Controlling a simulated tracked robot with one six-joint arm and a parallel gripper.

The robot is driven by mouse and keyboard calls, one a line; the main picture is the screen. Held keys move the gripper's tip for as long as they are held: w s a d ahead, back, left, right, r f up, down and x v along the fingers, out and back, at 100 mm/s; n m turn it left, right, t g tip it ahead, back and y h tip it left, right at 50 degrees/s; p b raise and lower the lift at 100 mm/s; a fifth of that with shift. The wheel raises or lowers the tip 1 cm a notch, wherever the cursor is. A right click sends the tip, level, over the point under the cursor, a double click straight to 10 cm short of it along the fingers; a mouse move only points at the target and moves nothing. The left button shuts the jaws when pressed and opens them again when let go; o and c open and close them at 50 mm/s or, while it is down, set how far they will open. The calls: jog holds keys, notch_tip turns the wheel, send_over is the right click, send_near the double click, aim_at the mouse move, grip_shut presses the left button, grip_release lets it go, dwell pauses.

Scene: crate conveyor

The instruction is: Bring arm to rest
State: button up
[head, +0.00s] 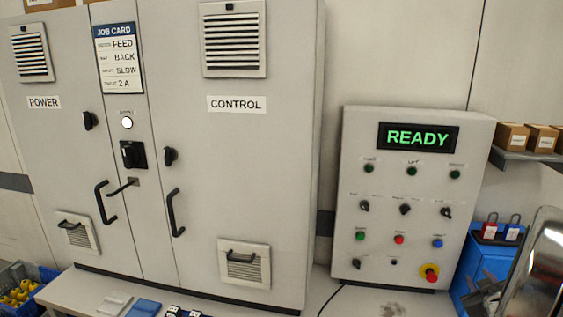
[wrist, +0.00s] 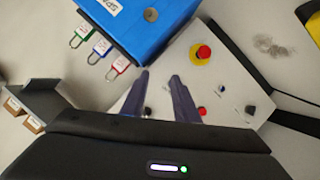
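In the wrist view, my gripper (wrist: 160,77) shows as two dark fingers with a clear gap between the tips. It is open and nothing is between the fingers. The fingers lie in front of the pale control box (wrist: 228,82), which carries a red stop button on a yellow base (wrist: 203,53). I cannot tell how far the fingers are from the box face. In the head view, the control box (head: 385,180) stands upright with a green READY display (head: 417,137).
A blue box (wrist: 150,25) with several hanging padlocks (wrist: 98,47) is close beside the fingers in the wrist view. In the head view, grey cabinets (head: 235,150) fill the left, a shelf with cartons (head: 512,136) is at right, and a blue bin (head: 35,272) is at lower left.

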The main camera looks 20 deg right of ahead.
jog(key=s+a+f+m+g+y, duration=0.2)
jog(key=a+g, duration=0.1)
jog(key=a, duration=0.3)
jog(key=s+a+f+m+g+y, duration=0.1)
jog(key=s+a+f+m+g, duration=0.15)
jog(key=a, duration=0.45)
jog(key=a+r+n+y, duration=0.1)
jog(key=a+r, duration=0.3)
jog(key=a, duration=0.9)
jog(key=a+r+n+y, duration=0.2)
jog(key=a+r+y, duration=0.1)
jog(key=a, duration=1.1)
jog(key=s+a+r+n+y, duration=0.1)
jog(key=a+r, duration=0.3)
jog(key=a, duration=1)
jog(key=shift+r+n+t+y, duration=0.35)
jog(key=shift+r+n+y, duration=0.05)
jog(key=shift+n+y, duration=0.4)
